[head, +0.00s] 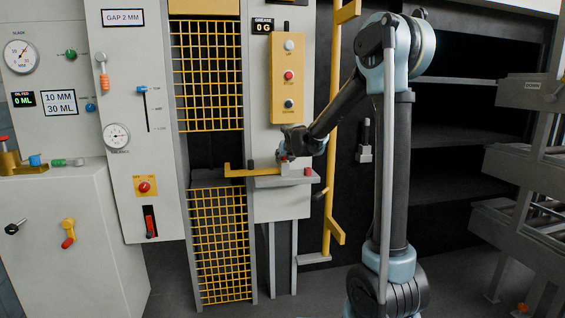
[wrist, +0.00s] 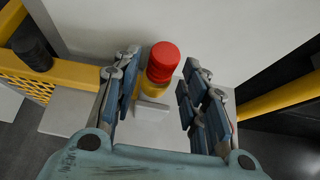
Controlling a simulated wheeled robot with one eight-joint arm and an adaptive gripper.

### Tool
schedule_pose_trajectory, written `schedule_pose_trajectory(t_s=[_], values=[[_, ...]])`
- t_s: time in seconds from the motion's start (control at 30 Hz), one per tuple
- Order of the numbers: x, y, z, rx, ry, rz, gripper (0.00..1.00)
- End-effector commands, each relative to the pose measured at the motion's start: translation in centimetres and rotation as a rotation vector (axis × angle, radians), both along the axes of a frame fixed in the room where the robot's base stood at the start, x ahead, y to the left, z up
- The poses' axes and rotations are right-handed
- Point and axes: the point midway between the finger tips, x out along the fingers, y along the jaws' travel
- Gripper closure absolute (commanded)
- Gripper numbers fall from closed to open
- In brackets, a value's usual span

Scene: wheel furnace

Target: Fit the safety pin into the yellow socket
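A red-capped piece (wrist: 163,62) with a yellow lower part (wrist: 152,89) shows in the wrist view, above a pale block (wrist: 151,108) on a grey shelf (wrist: 75,115). I take the red-capped piece to be the safety pin. I cannot tell whether the yellow part is its socket. My gripper (head: 288,152) is at the shelf in the head view. In the wrist view its fingers are spread on either side of the red cap, with gaps showing. The gripper is open and empty. My gripper hides much of the shelf top in the head view.
A yellow bar (head: 238,173) reaches left from the shelf across the mesh gate (head: 220,245). A black cylinder (wrist: 31,47) stands by it. A yellow button box (head: 288,80) hangs above. A yellow upright rail (head: 333,130) stands to the right, close to my arm.

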Motion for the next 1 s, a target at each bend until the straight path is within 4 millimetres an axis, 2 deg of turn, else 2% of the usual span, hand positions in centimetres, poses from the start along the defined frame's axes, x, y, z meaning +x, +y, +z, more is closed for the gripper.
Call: schedule_pose_trajectory(t_s=[0.03,0.17,0.37,1.0], values=[[0.0,0.0,0.0,0.000,0.000,0.000,0.71],[0.0,0.0,0.0,0.000,0.000,0.000,1.00],[0.0,0.0,0.1,0.000,0.000,0.000,1.00],[0.0,0.0,3.2,0.000,0.000,0.000,1.00]])
